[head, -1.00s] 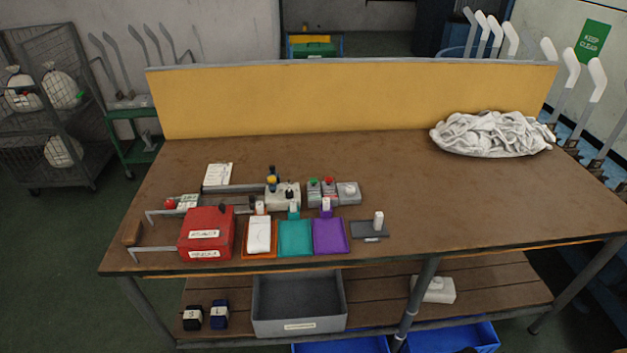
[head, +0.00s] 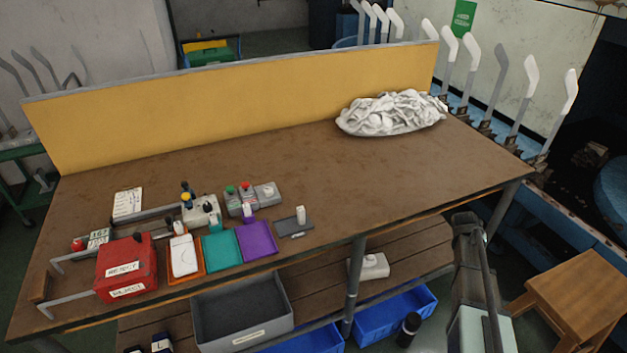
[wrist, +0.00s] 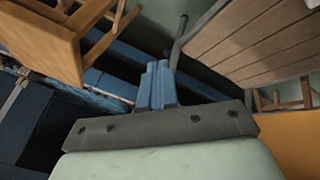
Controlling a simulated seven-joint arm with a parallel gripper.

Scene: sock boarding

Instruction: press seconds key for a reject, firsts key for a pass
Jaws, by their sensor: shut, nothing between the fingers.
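In the head view, three small grey key boxes stand side by side on the table: one with a green button (head: 230,190), one with a red button (head: 246,187) and one with a pale button (head: 267,189). I cannot read which is seconds or firsts. A white item (head: 183,256) lies in the orange tray (head: 186,279). A heap of white fabric (head: 392,113) lies at the back right of the table. My gripper shows in the wrist view (wrist: 157,82), its blue fingers together and empty. It is away from the keys, pointing past the table toward the floor.
A red box (head: 126,268) with white labels stands at the table's front left. A wooden stool (head: 580,290) is at the right. The table's middle is clear.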

